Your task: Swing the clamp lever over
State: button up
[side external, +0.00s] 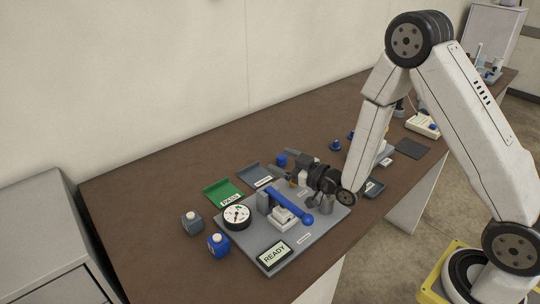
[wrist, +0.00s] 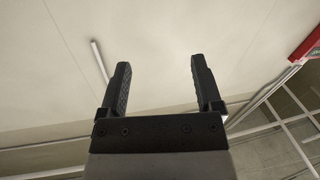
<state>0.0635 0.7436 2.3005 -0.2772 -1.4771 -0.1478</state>
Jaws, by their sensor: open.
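The clamp lever (side external: 289,205) is a blue bar with a round blue knob at its near right end. It lies slanted over a white block (side external: 283,217) on a grey fixture plate (side external: 262,243). My gripper (side external: 287,167) is just behind the lever in the side view, held roughly level and apart from it as far as I can tell. In the wrist view my gripper (wrist: 160,85) has its two black fingers spread with nothing between them.
A round gauge (side external: 236,216) and a READY display (side external: 274,254) sit on the plate. A green PASS tray (side external: 224,193) and a blue-grey tray (side external: 255,175) lie behind. The brown table (side external: 150,190) is bare at far left.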

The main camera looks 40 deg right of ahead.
jog(key=d+x, duration=0.2)
jog(key=x, duration=0.6)
jog(key=shift+w+a+r, duration=0.2)
jog(key=shift+w+r, duration=0.25)
jog(key=shift+w, duration=0.15)
jog(key=shift+s, duration=0.1)
jog(key=s+d+f+m+g+h, duration=0.1)
jog(key=s+d+m+g+h, duration=0.1)
jog(key=s+g, duration=1.3)
jog(key=s+m+h, duration=0.1)
jog(key=s+m, duration=0.1)
jog(key=s, duration=1)
jog(key=shift+s+h, duration=0.35)
jog(key=shift+h, duration=0.05)
jog(key=shift+o, duration=0.2)
jog(key=shift+w, duration=0.15)
